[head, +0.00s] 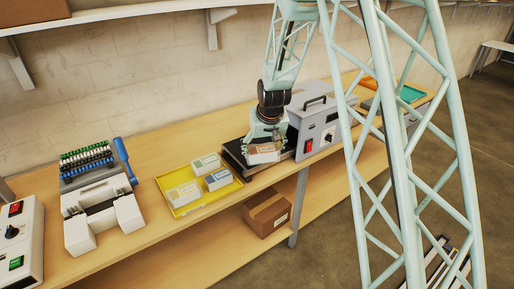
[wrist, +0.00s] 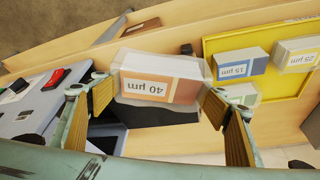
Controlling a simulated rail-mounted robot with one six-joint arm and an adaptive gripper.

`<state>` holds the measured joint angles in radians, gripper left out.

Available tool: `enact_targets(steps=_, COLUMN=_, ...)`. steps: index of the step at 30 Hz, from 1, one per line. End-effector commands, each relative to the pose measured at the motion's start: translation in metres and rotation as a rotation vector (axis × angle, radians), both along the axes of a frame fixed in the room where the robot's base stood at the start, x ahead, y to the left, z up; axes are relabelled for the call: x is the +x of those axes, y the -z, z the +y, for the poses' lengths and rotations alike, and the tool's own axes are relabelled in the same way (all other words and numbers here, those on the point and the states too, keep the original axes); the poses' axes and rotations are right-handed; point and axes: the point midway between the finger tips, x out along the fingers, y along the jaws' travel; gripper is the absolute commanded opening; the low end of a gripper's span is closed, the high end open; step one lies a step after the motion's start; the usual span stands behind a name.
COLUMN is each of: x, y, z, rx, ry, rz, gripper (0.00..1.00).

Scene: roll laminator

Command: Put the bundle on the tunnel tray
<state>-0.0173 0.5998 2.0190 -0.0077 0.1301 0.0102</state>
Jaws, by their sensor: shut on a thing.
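The bundle (head: 263,154) is a pale block with an orange-brown label; in the wrist view the bundle (wrist: 161,78) reads "40 µm" upside down. My gripper (head: 264,146) is shut on it, with one ribbed finger at each end of the block in the wrist view (wrist: 160,90). The tunnel tray (head: 236,162) is a dark, flat tray at the left side of the grey tunnel machine (head: 318,118). The bundle is over the tray in the head view; the gap between them is hard to judge. Part of the dark tray (wrist: 155,113) shows below the bundle in the wrist view.
Left of the tray is a yellow tray (head: 180,212) with three other packs, one marked "15 µm" (wrist: 238,67). A white-and-blue binding device (head: 100,205) and a white control box (head: 18,240) stand farther left. A cardboard box (head: 268,213) sits on the lower shelf.

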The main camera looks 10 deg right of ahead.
Motion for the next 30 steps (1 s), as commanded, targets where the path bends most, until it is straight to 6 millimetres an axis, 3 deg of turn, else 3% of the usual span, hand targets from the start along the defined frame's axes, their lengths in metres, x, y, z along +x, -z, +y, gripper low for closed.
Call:
enact_targets(steps=5, x=0.003, y=0.0, z=0.0, rx=0.0, ry=0.0, rz=-0.001, gripper=0.54)
enact_targets(steps=11, x=0.021, y=0.001, z=-0.001, rx=0.0, ry=0.0, rz=-0.002, gripper=0.54)
enact_targets(steps=30, x=0.114, y=0.009, z=-0.005, rx=0.0, ry=0.0, rz=-0.002, gripper=0.54)
